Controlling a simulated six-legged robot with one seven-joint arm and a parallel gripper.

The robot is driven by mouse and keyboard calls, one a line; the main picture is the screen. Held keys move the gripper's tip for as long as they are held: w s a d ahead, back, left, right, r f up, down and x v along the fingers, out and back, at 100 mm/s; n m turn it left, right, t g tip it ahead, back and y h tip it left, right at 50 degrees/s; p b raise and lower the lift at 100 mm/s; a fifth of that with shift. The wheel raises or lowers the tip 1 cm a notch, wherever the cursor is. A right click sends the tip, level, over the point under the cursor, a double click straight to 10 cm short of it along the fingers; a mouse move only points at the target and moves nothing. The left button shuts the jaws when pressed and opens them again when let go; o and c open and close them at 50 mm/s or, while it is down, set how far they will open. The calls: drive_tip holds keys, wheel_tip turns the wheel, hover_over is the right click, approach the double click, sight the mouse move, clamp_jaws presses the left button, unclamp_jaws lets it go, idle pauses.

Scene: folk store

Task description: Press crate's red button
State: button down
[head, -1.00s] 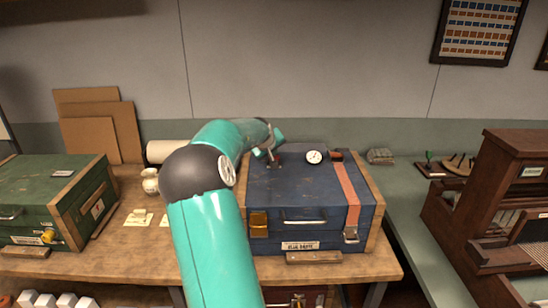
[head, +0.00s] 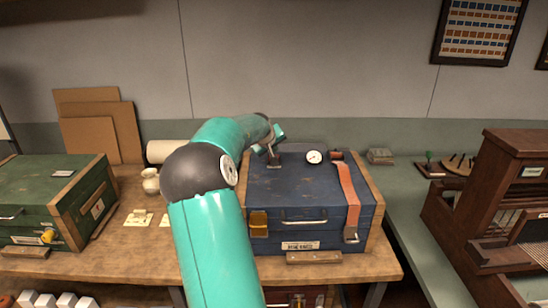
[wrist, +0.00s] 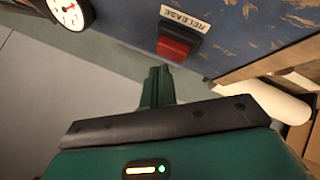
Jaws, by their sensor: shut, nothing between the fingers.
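The blue crate (head: 290,190) stands on the wooden bench in the head view. Its red button (wrist: 174,42) shows in the wrist view, set in a dark housing beside a "RELEASE" label (wrist: 186,19). I cannot make the button out in the head view, where my gripper covers that part of the lid. My gripper (head: 274,160) is over the crate's rear left. In the wrist view its fingers (wrist: 158,74) are together and empty, with the tips just below the button's housing in the picture. I cannot tell whether they touch it.
A white dial gauge (head: 314,157) and an orange strap (head: 349,190) are on the lid, right of my gripper. A green crate (head: 45,185) stands at left. A white roll (head: 165,151) lies behind my arm. A wooden loom-like frame (head: 510,180) stands at right.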

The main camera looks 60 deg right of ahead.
drive_tip(key=shift+r, duration=0.1)
drive_tip(key=shift+r, duration=2.45)
drive_tip(key=shift+w+a, duration=0.1)
drive_tip(key=w+a+r+n+t+y, duration=0.1)
drive_tip(key=w+a+t+y, duration=0.15)
drive_tip(key=a, duration=1.05)
drive_tip(key=w+a+r+n+t+y, duration=0.1)
drive_tip(key=w+a+y, duration=0.15)
drive_tip(key=a, duration=1.15)
drive_tip(key=w+a+r+n+t+y, duration=0.15)
drive_tip(key=w+a, duration=0.25)
drive_tip(key=a, duration=0.9)
drive_tip(key=s+a+f+n, duration=0.1)
drive_tip(key=s+a+f, duration=0.1)
drive_tip(key=s+a, duration=0.3)
drive_tip(key=s+a+f+n+y, duration=0.1)
drive_tip(key=s+a, duration=0.4)
drive_tip(key=a, duration=0.8)
drive_tip(key=s+a+f+n+y, duration=0.1)
drive_tip(key=s+a+f, duration=0.1)
drive_tip(key=s+a, duration=0.3)
drive_tip(key=a, duration=0.4)
drive_tip(key=shift+a+f+n+g, duration=0.15)
drive_tip(key=shift+f+n+g, duration=0.15)
drive_tip(key=shift+n+g, duration=0.1)
